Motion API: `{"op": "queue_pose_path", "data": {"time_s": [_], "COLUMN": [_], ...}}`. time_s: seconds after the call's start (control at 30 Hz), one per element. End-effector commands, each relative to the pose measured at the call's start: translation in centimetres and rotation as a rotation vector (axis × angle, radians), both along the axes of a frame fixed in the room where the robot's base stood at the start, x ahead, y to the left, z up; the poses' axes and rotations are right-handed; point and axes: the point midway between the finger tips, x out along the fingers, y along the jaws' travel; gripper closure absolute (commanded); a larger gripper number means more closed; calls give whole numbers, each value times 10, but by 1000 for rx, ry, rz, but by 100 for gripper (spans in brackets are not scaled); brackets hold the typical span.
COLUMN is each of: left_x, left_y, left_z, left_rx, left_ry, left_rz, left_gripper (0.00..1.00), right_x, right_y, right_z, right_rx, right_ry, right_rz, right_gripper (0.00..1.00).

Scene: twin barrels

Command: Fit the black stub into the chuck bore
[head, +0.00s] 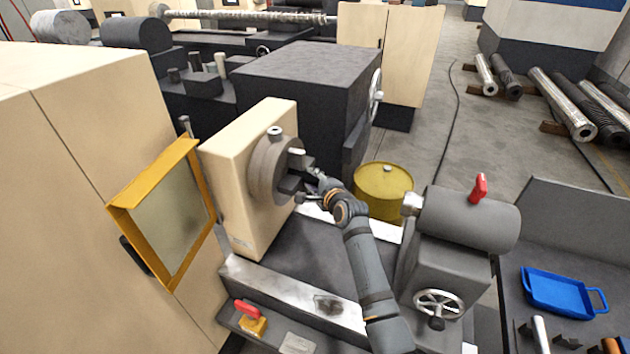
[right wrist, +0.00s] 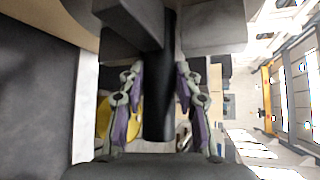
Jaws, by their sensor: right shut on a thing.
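The chuck (head: 268,172) is a round grey disc with stepped jaws on the cream headstock (head: 228,195) of the lathe. My right gripper (head: 314,179) is at the chuck's face. In the right wrist view, my right gripper (right wrist: 159,82) is shut on the black stub (right wrist: 158,100), one finger on each side. The stub's far end runs up between a dark chuck jaw (right wrist: 128,22) and a lighter jaw (right wrist: 212,27). That end and the bore are hidden, so I cannot tell how deep it sits. My left gripper is out of view.
The lathe bed (head: 300,290) lies below the chuck. A grey tailstock (head: 465,220) with a handwheel stands to the right. A yellow barrel (head: 384,190) is behind my right arm. An open yellow-framed guard door (head: 170,215) is at the left. A blue tray (head: 555,293) lies far right.

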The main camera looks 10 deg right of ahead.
Motion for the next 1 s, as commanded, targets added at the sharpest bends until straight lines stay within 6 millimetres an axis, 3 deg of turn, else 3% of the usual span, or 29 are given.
{"op": "queue_pose_path", "data": {"time_s": [0.13, 0.17, 0.33, 0.73, 1.0], "left_x": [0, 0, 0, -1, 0], "left_y": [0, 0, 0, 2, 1], "left_z": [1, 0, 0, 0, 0], "left_rx": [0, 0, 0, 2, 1], "left_ry": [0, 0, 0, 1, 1], "left_rz": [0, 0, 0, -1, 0], "left_gripper": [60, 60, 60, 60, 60], "right_x": [3, 3, 2, -7, -64], "right_y": [3, 3, 3, 1, -13], "right_z": [4, 4, 3, 1, 19], "right_rx": [2, 1, 1, -1, -1], "right_ry": [-8, -8, -6, 1, -2], "right_rz": [0, -1, -1, 1, -1], "right_gripper": [100, 63, 40, 40, 40]}}
